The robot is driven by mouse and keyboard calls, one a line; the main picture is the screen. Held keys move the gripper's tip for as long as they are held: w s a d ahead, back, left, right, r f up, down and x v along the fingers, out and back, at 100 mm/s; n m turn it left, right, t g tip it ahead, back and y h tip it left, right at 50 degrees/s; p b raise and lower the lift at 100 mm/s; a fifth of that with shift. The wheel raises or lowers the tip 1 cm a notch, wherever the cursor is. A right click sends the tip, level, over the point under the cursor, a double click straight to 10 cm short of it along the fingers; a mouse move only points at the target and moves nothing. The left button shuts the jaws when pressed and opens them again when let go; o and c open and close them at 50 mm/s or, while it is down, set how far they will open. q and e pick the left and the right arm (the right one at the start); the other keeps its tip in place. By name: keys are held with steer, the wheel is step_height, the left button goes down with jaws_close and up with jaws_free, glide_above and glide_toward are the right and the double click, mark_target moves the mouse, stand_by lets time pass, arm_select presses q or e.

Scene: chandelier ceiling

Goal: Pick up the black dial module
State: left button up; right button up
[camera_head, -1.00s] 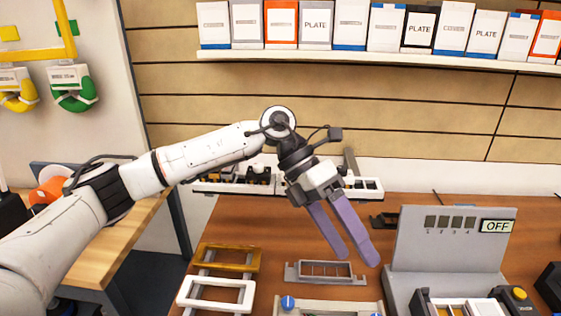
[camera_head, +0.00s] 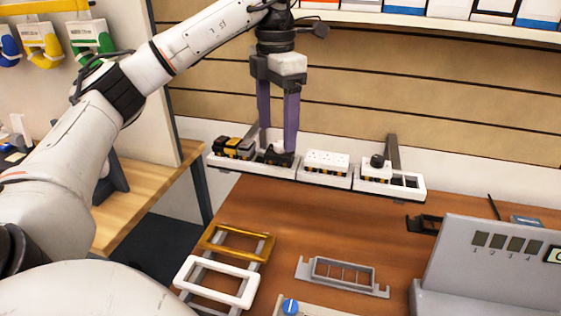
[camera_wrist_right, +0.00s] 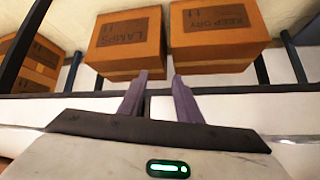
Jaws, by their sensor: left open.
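A long white bin row (camera_head: 425,187) stands at the back of the brown table, split into compartments. Black modules (camera_head: 279,157) sit in its second compartment from the left; their faces are too small to read. A black round knob on a white module (camera_head: 377,161) shows in the rightmost compartment. My left gripper (camera_head: 278,138) is open and points straight down at the second compartment. Its fingers partly hide the black modules, and I cannot tell whether they touch. My right gripper (camera_wrist_right: 160,76) is open and empty in the right wrist view, with cardboard boxes beyond it.
A gold frame (camera_head: 238,228), a white frame (camera_head: 250,290) and a grey frame (camera_head: 342,263) lie on the table. A grey panel (camera_head: 500,265) stands at the right.

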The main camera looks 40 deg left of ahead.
mark_target(280, 143)
arm_select(q)
steer(key=f, duration=0.4)
steer(key=shift+w+d+f, duration=0.2)
steer(key=shift+w+f, duration=0.05)
steer(key=shift+f, duration=0.1)
steer(key=c, duration=1)
steer(key=shift+r, duration=0.15)
steer(key=shift+r, duration=0.35)
step_height(280, 143, up, 9)
steer(key=p, duration=0.3)
